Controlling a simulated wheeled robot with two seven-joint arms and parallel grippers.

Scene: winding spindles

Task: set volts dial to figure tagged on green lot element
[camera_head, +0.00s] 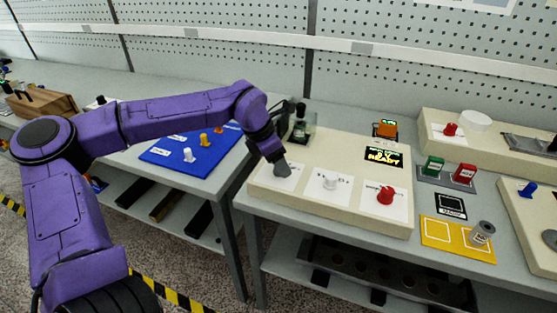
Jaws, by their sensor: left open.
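A cream control panel (340,213) stands on the table with several white labelled plates on its top. The middle plate carries a white dial (330,182) and the right plate a red dial (386,195). My left gripper (281,168) is over the left plate, pointing down; any dial there is hidden by it. The labels are too small to read, so I cannot tell which dial is volts. A green element (433,165) stands in a grey holder beside a red element (464,173); a pale tag shows on the green one, its figure unreadable. My right gripper is out of view.
A yellow tray (440,240) with a grey cylinder (481,234) is to the right. A blue board (185,158) with pegs lies on the left table. A dark bottle-like object (300,125) stands behind my gripper.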

